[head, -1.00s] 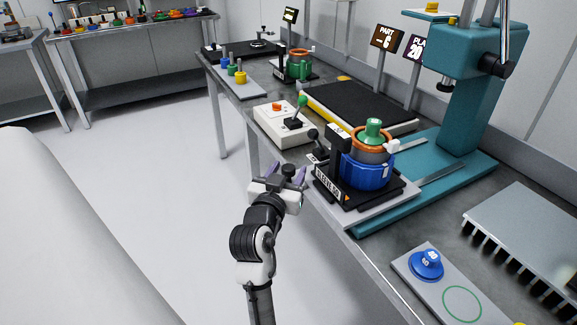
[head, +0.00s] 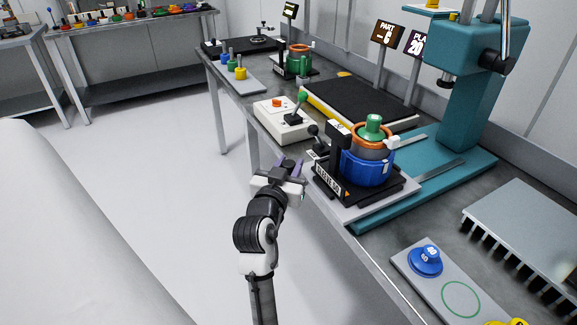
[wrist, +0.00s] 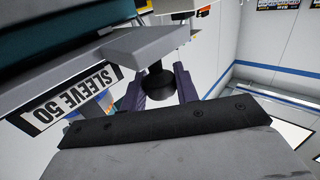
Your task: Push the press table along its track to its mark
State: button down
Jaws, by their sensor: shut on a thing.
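The press table is a light grey slab (head: 355,208) on the teal press base (head: 400,205). A black fixture labelled SLEEVE 50 (head: 328,181) stands on it, with a blue sleeve (head: 366,168), an orange ring and a green top piece. In the wrist view the slab's underside (wrist: 140,43) shows above a black knob (wrist: 158,86). My gripper (head: 291,168) is at the slab's front left side. Its purple fingers (wrist: 160,88) are shut on the knob, one on each side. I cannot make out the mark on the track.
The teal press column (head: 465,115) stands behind, right of the table. A joystick box (head: 283,120) and black conveyor (head: 360,103) lie to the left. A blue knob plate (head: 425,262) and a finned grey block (head: 530,225) are at the right. Floor in front is clear.

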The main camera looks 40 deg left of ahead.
aim_at(318, 162)
jog(key=w+d, duration=0.1)
jog(key=w, duration=0.1)
jog(key=w+d+p, duration=0.1)
jog(key=w, duration=0.2)
jog(key=w+d, duration=0.1)
jog(key=w, duration=0.2)
jog(key=shift+w+d, duration=0.15)
jog(key=shift+d, duration=0.05)
jog(key=c, duration=1.1)
grip_release()
jog(key=b+v, duration=0.3)
jog(key=v, duration=1.1)
